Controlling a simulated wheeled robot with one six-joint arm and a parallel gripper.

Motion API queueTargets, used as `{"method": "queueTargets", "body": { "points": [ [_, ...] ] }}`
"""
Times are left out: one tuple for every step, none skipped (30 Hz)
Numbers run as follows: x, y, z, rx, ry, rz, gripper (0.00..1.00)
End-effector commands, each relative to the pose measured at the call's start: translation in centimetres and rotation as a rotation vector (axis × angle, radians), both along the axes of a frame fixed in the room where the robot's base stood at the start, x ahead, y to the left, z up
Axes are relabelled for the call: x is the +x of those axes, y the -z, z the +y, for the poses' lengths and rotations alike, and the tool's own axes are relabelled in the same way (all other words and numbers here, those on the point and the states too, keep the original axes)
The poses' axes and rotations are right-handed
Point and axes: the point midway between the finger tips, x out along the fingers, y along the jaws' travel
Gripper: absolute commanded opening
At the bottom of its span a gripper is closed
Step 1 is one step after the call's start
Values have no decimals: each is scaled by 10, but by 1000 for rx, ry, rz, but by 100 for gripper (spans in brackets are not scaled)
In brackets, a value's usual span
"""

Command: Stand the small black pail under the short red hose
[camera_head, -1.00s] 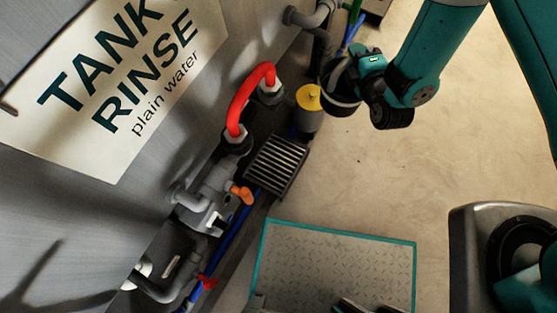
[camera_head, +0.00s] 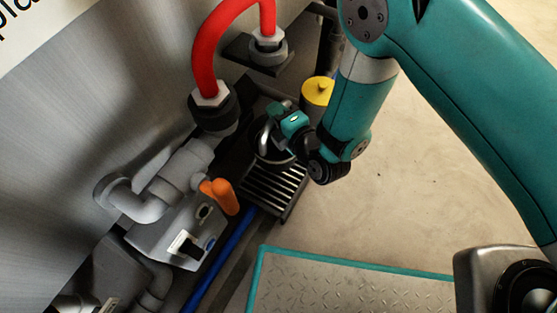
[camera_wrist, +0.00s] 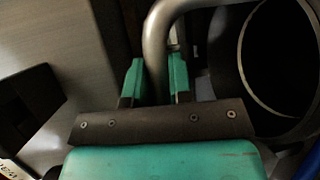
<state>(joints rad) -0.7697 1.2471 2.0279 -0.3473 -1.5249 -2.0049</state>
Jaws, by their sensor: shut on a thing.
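The short red hose (camera_head: 205,50) arches between two grey fittings on the tank side, at upper left in the head view. My gripper (camera_head: 283,125) is to the right of and below the hose. It is shut on the metal handle (camera_wrist: 157,45) of the small black pail, between its teal fingers (camera_wrist: 153,80). The pail (camera_head: 270,155) is dark and partly hidden by the gripper in the head view. Its open round mouth (camera_wrist: 285,60) shows at right in the wrist view. The pail overlaps the far end of the slatted grate; I cannot tell whether it touches it.
The slatted grate (camera_head: 274,187) lies below the hose. A yellow-topped container (camera_head: 318,91) stands just beyond my gripper. Grey pipes and a valve with an orange handle (camera_head: 220,196) are to the left. A teal-edged plate (camera_head: 340,288) is in front; the floor at right is clear.

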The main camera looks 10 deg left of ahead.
Motion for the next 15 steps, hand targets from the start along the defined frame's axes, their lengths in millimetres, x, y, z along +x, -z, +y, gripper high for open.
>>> {"method": "queueTargets", "body": {
  "points": [
    [0, 15, 0, -1, 0, 1, 0],
    [0, 21, 0, -1, 0, 0, 0],
    [0, 30, 0, -1, 0, 0, 0],
    [0, 36, 0, -2, 0, -1, 0],
    [0, 42, 0, -2, 1, -1, 0],
    [0, 48, -1, -1, 1, 0, 0],
    [0, 51, 0, -1, 1, -1, 0],
    [0, 53, 0, 0, 1, -2, 0],
    [0, 56, 0, 1, 1, -1, 0],
    [1, 59, 0, 1, 1, -1, 0],
    [0, 62, 0, 1, 1, -1, 0],
    [0, 68, -1, 1, 1, -1, 0],
    [0, 73, -1, 0, 1, 0, 0],
    [0, 78, -1, -1, 1, 1, 0],
    [0, 85, -1, 0, 1, 0, 0]
  ]
}}
